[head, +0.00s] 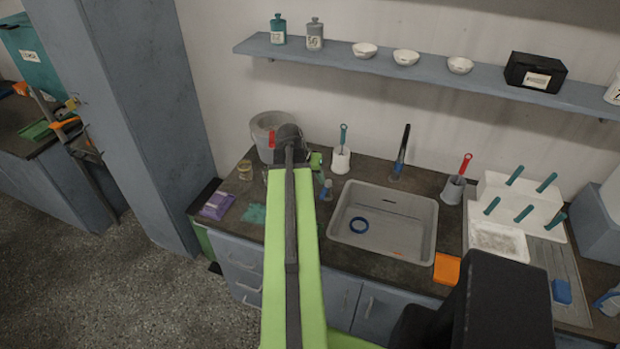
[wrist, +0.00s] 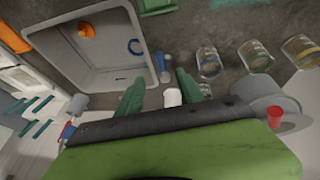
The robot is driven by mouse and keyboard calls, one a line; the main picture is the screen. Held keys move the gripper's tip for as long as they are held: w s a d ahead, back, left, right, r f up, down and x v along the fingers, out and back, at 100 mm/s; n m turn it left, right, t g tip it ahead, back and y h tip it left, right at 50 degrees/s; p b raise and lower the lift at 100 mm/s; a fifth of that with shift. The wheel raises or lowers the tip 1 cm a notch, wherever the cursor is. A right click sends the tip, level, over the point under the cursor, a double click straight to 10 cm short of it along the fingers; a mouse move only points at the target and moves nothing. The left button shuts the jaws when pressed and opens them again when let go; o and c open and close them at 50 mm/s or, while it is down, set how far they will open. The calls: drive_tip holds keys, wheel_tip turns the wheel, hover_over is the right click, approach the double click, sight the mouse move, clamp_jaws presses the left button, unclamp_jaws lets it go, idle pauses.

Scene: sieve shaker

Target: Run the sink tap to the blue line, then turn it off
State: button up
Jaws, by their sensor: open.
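The sink (head: 427,240) is set in the dark counter, and its basin also shows in the wrist view (wrist: 110,75). A dark upright tap (head: 402,150) stands behind it. I cannot tell whether this is the blue line. No water is visible. A small blue-topped fitting (head: 326,188) stands left of the sink. My gripper (wrist: 158,80) is open and empty, over the counter near this fitting (wrist: 161,65). In the head view my arm hides the fingers.
A white brush holder (head: 340,161) stands behind the sink and a grey one (head: 453,190) to its right. A grey bucket (head: 262,130) and glass jars (wrist: 255,55) are at left. A rack (head: 518,190) stands right. A shelf (head: 430,75) runs above.

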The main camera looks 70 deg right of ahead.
sight(322, 194)
drive_tip(key=b+x, duration=1)
drive_tip(key=x, duration=0.2)
drive_tip(key=shift+s+d+f, duration=0.1)
drive_tip(key=shift+f, duration=0.25)
drive_tip(key=shift+r, duration=0.1)
drive_tip(key=shift+c, duration=0.4)
clamp_jaws()
